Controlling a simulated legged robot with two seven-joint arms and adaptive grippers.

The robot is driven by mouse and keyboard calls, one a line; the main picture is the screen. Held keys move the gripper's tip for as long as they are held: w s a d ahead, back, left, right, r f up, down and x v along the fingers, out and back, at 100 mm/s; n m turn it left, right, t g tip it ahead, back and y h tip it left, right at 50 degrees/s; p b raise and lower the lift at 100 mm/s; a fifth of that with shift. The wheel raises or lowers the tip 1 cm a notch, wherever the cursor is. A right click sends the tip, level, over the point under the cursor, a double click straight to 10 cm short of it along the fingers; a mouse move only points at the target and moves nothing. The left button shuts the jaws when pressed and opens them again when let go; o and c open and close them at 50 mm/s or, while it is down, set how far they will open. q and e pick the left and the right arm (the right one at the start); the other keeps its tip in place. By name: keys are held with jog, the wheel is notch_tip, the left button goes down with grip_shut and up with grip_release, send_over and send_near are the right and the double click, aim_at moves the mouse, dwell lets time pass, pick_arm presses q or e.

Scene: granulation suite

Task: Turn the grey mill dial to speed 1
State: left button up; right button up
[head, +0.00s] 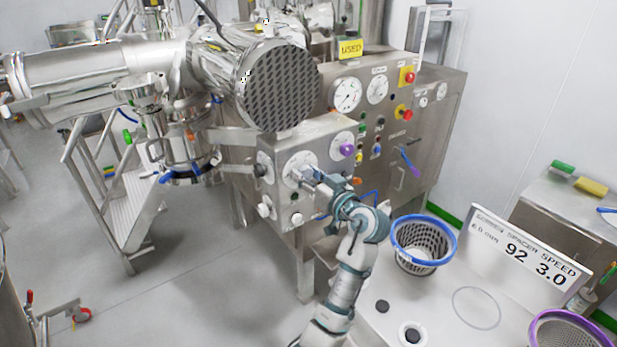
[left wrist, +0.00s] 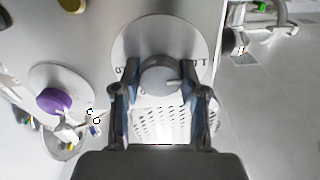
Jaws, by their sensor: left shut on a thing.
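The grey mill dial (left wrist: 160,78) is a round knob in front of a pale round scale plate (left wrist: 160,32) in the left wrist view. My left gripper (left wrist: 160,96) is shut on this knob, one finger on each side. A pale mark on the knob points to the right in that view, but the scale numbers cannot be read. In the head view my left gripper (head: 307,175) reaches the plate (head: 291,162) on the steel machine's front panel and hides most of the knob. My right gripper is not in view.
A purple knob (head: 347,150) sits on a neighbouring plate, close right of my gripper. White knobs (head: 265,211) are below. A blue-rimmed perforated basket (head: 424,265) and a sign reading 92 and 3.0 (head: 530,255) stand on the bench (head: 445,325).

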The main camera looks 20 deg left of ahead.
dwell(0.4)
pick_arm(q)
jog(key=o, duration=1)
jog(key=shift+f, duration=0.1)
jog(key=shift+o, duration=0.7)
jog(key=shift+w+f, duration=0.1)
jog(key=shift+w, duration=0.15)
jog(key=shift+s+d, duration=0.1)
jog(key=shift+s, duration=0.15)
jog(key=v, duration=1.1)
jog(key=shift+d, duration=0.3)
jog(key=shift+a+f, duration=0.1)
